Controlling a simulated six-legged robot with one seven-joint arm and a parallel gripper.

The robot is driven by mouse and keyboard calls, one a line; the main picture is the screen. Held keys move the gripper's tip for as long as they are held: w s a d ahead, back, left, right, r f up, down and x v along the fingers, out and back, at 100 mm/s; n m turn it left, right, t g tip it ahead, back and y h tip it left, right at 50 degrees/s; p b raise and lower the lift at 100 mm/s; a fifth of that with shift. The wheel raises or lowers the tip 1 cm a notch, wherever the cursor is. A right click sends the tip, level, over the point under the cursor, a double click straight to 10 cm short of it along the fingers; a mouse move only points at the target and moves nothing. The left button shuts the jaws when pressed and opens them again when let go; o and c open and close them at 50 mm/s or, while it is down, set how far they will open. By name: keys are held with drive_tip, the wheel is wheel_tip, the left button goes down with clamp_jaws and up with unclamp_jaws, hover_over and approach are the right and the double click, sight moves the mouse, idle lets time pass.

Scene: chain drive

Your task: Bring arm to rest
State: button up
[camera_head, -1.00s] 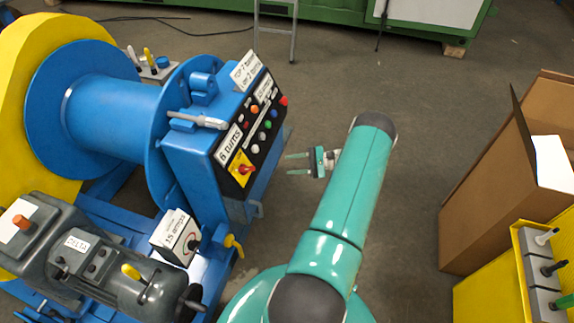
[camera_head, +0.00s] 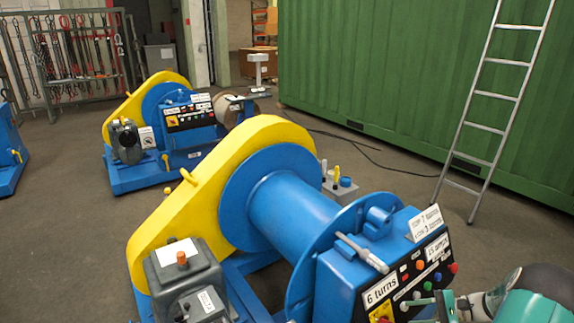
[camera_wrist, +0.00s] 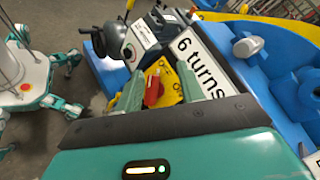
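My gripper (camera_head: 424,310) shows at the lower right of the head view, beside the control panel (camera_head: 416,276) of the near blue winch. In the wrist view its two pale green fingers (camera_wrist: 168,90) stand apart. A red rotary switch (camera_wrist: 153,90) on a yellow plate shows between them, beyond the fingertips. I see nothing held. I cannot tell how far the fingers are from the panel. My teal arm (camera_head: 535,300) is cut off by the lower right corner of the head view.
The near winch has a blue drum (camera_head: 290,213), a yellow chain guard (camera_head: 160,222) and a grey motor (camera_head: 183,270). A second winch (camera_head: 165,125) stands behind. A ladder (camera_head: 490,110) leans by a green container (camera_head: 390,75).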

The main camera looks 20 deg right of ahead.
drive_tip(key=w+a+r+n+g+h, duration=0.1)
drive_tip(key=a+r+n+g+h, duration=0.55)
drive_tip(key=a+r, duration=1.25)
drive_tip(key=s+a+r+n+t+h, duration=0.2)
drive_tip(key=s+a+r+n+h, duration=0.1)
drive_tip(key=s+a, duration=0.4)
drive_tip(key=s+a+r+n+t+h, duration=0.3)
drive_tip(key=s+a+r+n, duration=0.2)
drive_tip(key=a, duration=0.4)
drive_tip(key=shift+s+r, duration=0.75)
drive_tip(key=shift+s, duration=0.15)
drive_tip(key=shift+d+t, duration=0.15)
drive_tip(key=shift+t, duration=0.1)
